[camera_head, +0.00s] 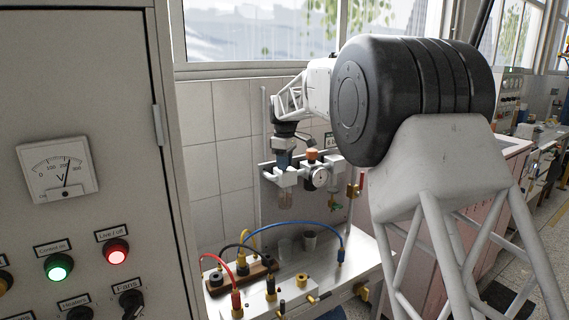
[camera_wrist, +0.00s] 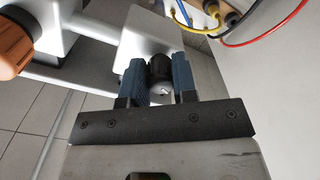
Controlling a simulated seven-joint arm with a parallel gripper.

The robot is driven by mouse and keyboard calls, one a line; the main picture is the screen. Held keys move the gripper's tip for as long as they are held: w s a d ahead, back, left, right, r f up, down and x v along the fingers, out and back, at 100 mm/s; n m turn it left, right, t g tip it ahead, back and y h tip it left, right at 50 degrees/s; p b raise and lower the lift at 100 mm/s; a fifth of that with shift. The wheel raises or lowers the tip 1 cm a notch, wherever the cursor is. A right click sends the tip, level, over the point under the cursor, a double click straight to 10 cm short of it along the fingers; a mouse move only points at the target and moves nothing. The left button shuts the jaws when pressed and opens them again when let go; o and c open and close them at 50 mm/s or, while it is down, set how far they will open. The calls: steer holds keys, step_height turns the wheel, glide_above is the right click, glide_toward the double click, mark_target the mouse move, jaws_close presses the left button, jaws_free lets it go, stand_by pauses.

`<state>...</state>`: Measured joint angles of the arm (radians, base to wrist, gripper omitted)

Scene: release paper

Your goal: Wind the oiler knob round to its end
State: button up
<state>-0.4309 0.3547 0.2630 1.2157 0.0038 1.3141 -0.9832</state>
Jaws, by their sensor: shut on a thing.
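The oiler knob (camera_wrist: 160,68) is a small dark round knob on top of a white block of the air unit. My gripper (camera_wrist: 157,74) has its two blue fingers on either side of the knob, shut on it. In the head view my gripper (camera_head: 284,160) points down onto the oiler from above, and its fingers hide the knob there. The oiler's clear bowl (camera_head: 285,198) hangs below. A white pointer mark shows by the knob in the wrist view; how far the knob is turned I cannot tell.
An orange knob (camera_head: 312,155) and a round gauge (camera_head: 320,177) sit close to the right of my gripper. A bench below holds red, yellow and blue cables (camera_head: 300,224). A grey cabinet (camera_head: 80,110) stands at left.

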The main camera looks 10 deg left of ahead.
steer(key=shift+r, duration=0.1)
stand_by(0.3)
steer(key=o, duration=0.9)
steer(key=shift+r, duration=3.85)
